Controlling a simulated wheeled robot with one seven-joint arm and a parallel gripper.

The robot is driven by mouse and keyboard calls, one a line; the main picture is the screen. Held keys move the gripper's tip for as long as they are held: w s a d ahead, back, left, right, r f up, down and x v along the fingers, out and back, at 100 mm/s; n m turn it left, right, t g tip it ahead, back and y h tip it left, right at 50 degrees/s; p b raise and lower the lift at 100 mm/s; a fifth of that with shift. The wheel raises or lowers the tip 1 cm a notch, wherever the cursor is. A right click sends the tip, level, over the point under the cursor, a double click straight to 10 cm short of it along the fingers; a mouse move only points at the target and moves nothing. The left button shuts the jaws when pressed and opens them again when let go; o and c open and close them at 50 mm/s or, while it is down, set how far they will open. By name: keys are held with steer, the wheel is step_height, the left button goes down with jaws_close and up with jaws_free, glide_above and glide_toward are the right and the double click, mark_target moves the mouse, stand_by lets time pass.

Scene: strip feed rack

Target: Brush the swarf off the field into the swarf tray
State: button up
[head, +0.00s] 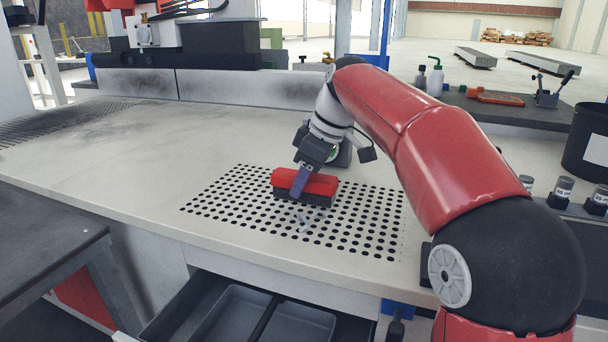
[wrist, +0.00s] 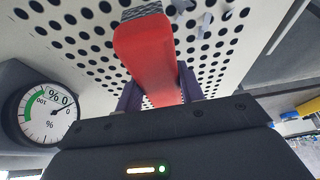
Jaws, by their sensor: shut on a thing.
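My gripper (head: 299,181) is shut on a red-backed brush (head: 318,182) with dark bristles. The brush is over the perforated field (head: 232,195), bristles downward; I cannot tell whether they touch the surface. In the wrist view the brush's red back (wrist: 148,50) sits between my gripper's fingers (wrist: 160,92). Pale grey swarf (head: 304,217) lies on the field just in front of the brush. Bits of swarf (wrist: 205,22) also show at the top of the wrist view. Below the bench's front edge, grey trays (head: 229,316) sit in an open drawer; I cannot tell which is the swarf tray.
A round percent dial (wrist: 48,112) is close on the left in the wrist view. Bottles (head: 435,80) and an orange tool (head: 497,97) stand at the back right, with a dark bin (head: 588,140) at the right edge. The bench left of the field is clear.

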steer(key=shift+f+b, duration=0.35)
steer(key=shift+f, duration=0.25)
stand_by(0.5)
steer(key=shift+s, duration=0.1)
steer(key=shift+s+a+r+b, duration=0.1)
steer(key=shift+s+a+b, duration=0.15)
steer(key=shift+s, duration=0.35)
steer(key=shift+s+a+f+b, duration=0.1)
steer(key=shift+s+a+b, duration=0.15)
steer(key=shift+s, duration=0.35)
steer(key=shift+s+a+r+b, duration=0.1)
steer(key=shift+s+a+b, duration=0.15)
steer(key=shift+s, duration=0.35)
steer(key=shift+s+a+f+b, duration=0.1)
steer(key=shift+s+a+b, duration=0.35)
steer(key=shift+s, duration=0.65)
steer(key=shift+s+a+f+b, duration=0.1)
steer(key=shift+s+a+b, duration=0.3)
steer(key=shift+s, duration=0.7)
steer(key=shift+s+a+b, duration=0.3)
steer(key=shift+s+b, duration=0.2)
steer(key=shift+s, duration=0.6)
steer(key=shift+s+a, duration=0.25)
steer(key=shift+s, duration=0.4)
steer(key=shift+s+a, duration=0.2)
steer(key=shift+s, duration=0.45)
steer(key=shift+r, duration=0.1)
